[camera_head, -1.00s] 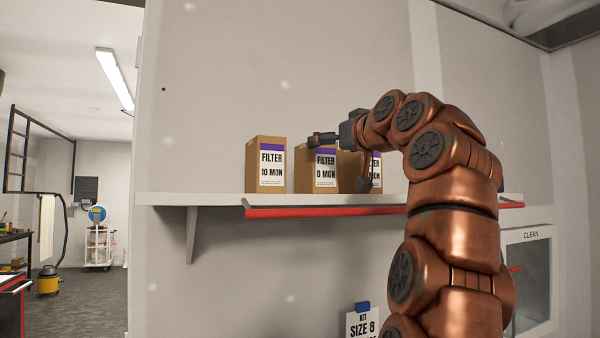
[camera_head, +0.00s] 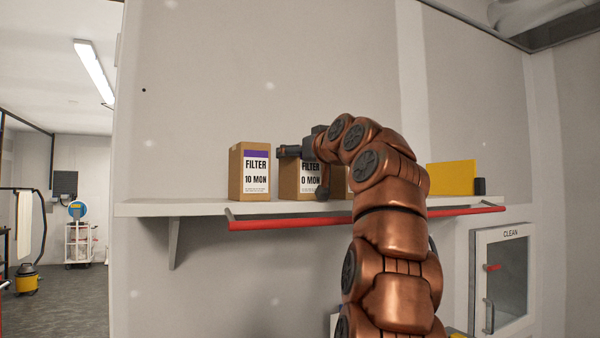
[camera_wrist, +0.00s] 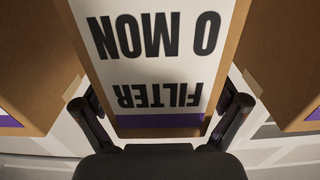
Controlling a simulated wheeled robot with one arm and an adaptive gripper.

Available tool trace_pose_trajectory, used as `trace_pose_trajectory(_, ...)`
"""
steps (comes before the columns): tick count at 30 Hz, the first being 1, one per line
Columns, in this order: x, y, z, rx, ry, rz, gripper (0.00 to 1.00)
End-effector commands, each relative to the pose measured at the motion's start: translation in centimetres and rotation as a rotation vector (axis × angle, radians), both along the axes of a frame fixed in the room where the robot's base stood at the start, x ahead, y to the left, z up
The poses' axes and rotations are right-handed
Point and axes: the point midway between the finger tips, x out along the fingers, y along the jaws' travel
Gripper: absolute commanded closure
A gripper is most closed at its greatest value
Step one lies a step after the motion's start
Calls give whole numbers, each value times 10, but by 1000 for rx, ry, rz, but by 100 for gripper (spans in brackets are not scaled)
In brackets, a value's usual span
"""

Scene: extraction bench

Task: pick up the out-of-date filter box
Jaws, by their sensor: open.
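The filter box marked 0 MON (camera_head: 288,184) stands upright on the shelf, in the middle of a row of three brown boxes with purple bands. My gripper (camera_head: 301,172) is open in front of it and hides part of its label. In the wrist view, the 0 MON box (camera_wrist: 150,70) appears upside down between the two spread fingers of my gripper (camera_wrist: 160,103), with a gap visible at each side. The filter box marked 10 MON (camera_head: 250,176) stands to its left. The third box (camera_head: 348,180) is mostly hidden behind my arm, its label unreadable.
The shelf (camera_head: 160,208) has a red rail (camera_head: 290,223) along its front, below the boxes. A yellow panel (camera_head: 450,178) and a small dark object (camera_head: 480,187) stand at its right end. A cabinet marked CLEAN (camera_head: 510,280) hangs below right. Neighbouring boxes flank the fingers closely.

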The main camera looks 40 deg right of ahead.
Motion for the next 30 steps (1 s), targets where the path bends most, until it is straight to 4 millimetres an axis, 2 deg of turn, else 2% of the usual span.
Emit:
trace_pose_trajectory(2,0,0,0,0,-1,0,3)
trace_pose_trajectory(21,0,0,0,0,-1,1,68)
trace_pose_trajectory(30,0,0,1,0,-1,1,69)
